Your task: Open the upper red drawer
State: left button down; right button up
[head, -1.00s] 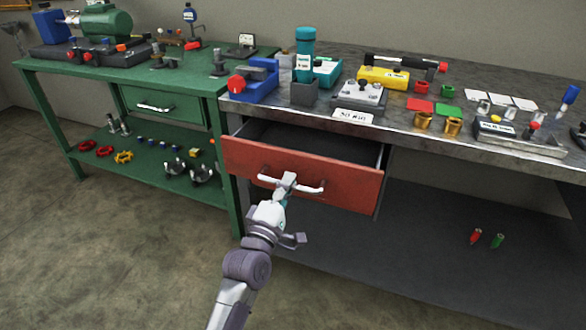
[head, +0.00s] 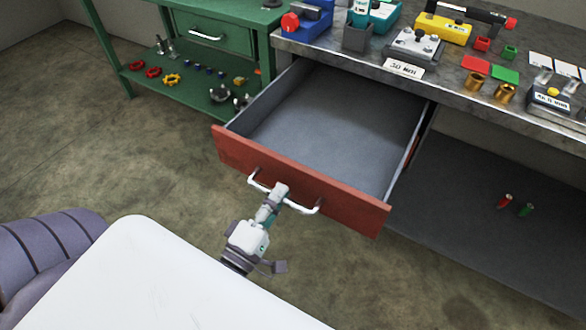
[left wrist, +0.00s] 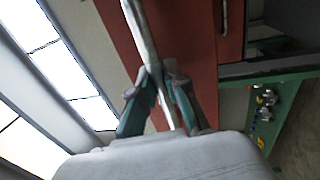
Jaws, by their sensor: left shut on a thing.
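The red drawer (head: 338,198) is pulled well out from under the grey workbench, and its grey inside (head: 330,125) is empty. Its white bar handle (head: 302,207) is on the front. My left gripper (head: 279,190) is shut on the middle of this handle. In the left wrist view, the gripper's fingers (left wrist: 160,98) close around the handle bar (left wrist: 143,40), with the red drawer front (left wrist: 120,42) behind it. My right gripper is not in view.
The workbench top (head: 440,92) above the drawer carries tools, blocks and small parts. A green bench (head: 262,22) with its own shut drawer (head: 212,32) stands at the left. A red and a green item lie on the lower shelf (head: 470,215). Floor around the drawer front is clear.

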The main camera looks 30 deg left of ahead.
pick_arm(q)
jog(key=shift+s, duration=0.95)
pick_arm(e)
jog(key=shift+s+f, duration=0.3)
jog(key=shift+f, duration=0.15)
pick_arm(q)
jog(key=c, duration=1.2)
grip_release()
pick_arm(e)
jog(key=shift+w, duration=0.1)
pick_arm(q)
jog(key=s, duration=0.4)
jog(key=s+f, duration=0.1)
jog(key=s, duration=0.2)
jog(key=s+f, duration=0.1)
jog(key=s, duration=0.3)
jog(key=shift+s+a+f, duration=0.2)
jog(key=shift+s+a, duration=0.05)
jog(key=shift+s, duration=0.1)
